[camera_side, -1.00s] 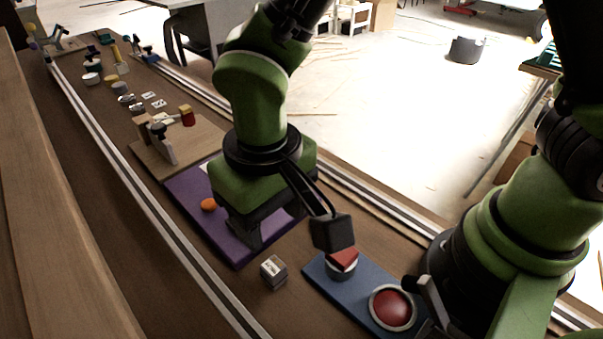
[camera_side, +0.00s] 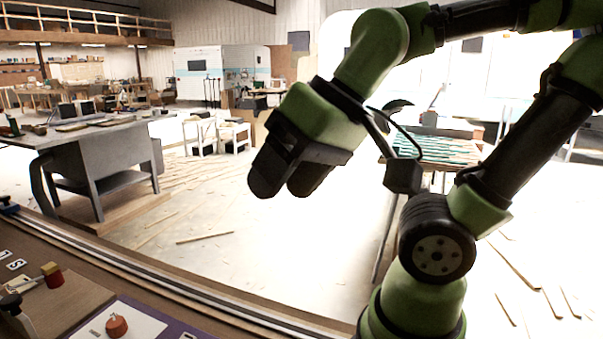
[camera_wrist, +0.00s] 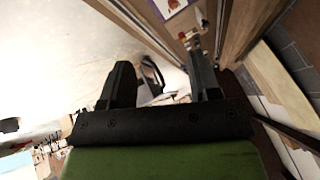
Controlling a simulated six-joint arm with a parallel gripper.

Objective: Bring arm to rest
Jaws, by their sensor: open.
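My gripper (camera_side: 288,190) is raised well above the work table in the side view, with its dark fingers pointing down and left. It also shows in the wrist view (camera_wrist: 160,80), where the two fingers stand apart with nothing between them. My green and black arm is folded up on the right of the side view. Below, a purple board (camera_side: 150,318) with a white patch and an orange knob (camera_side: 116,326) lies at the bottom edge. The gripper touches nothing.
A wooden block with a red and yellow piece (camera_side: 52,275) stands at lower left, near small lettered tiles (camera_side: 15,264). A metal rail (camera_side: 200,290) edges the table. The air around the gripper is clear.

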